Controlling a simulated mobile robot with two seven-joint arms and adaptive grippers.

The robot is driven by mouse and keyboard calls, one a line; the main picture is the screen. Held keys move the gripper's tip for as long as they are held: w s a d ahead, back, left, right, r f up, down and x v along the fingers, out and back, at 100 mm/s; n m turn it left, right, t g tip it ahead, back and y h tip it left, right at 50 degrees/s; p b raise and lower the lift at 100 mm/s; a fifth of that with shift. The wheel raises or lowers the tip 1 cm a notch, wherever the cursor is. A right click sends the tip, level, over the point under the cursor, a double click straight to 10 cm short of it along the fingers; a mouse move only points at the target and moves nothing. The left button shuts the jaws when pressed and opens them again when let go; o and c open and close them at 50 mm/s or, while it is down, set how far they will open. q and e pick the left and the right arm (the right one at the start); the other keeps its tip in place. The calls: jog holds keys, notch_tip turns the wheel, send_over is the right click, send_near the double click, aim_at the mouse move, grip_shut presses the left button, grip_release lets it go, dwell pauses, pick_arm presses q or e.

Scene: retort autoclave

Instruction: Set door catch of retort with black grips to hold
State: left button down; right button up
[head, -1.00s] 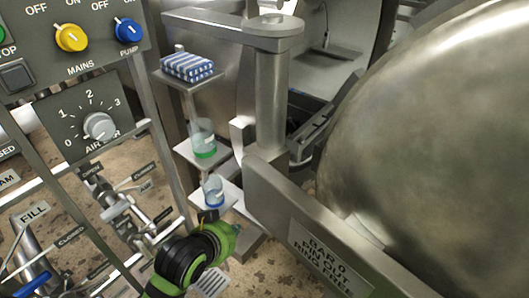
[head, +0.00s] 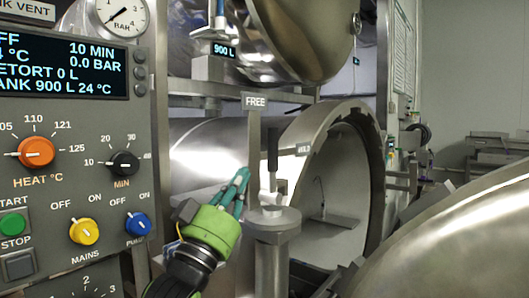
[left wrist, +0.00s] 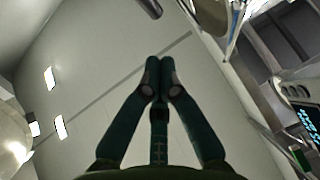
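The retort (head: 352,125) is open, its round mouth facing right. In front of it a post (head: 272,235) carries the door catch, a small pale lever (head: 270,196) with an upright black grip (head: 272,146). A FREE plate (head: 255,101) stands left of the grip and a HOLD plate (head: 303,149) to its right. I cannot tell which one the catch is set to. My left gripper (head: 240,182) is just left of the catch, apparently apart from it. In the left wrist view its fingertips (left wrist: 160,64) are together with nothing between them. My right gripper is out of view.
A control panel with a display (head: 62,68), knobs and a gauge (head: 122,14) fills the left side. A large rounded metal door (head: 455,235) takes up the lower right. Another metal vessel (head: 290,35) hangs above. Open room lies at the far right.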

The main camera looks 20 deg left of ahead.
aim_at(270, 143)
pick_arm(q)
jog(key=p+x, duration=0.1)
jog(key=x, duration=0.2)
jog(key=f+p+x, duration=0.1)
jog(key=x, duration=0.2)
jog(key=w+p+x, duration=0.1)
jog(key=p+x, duration=0.1)
jog(key=x, duration=0.1)
jog(key=shift+w+d, duration=0.15)
jog(key=shift+w+f, duration=0.2)
jog(key=shift+w, duration=0.3)
jog(key=shift+d, duration=0.1)
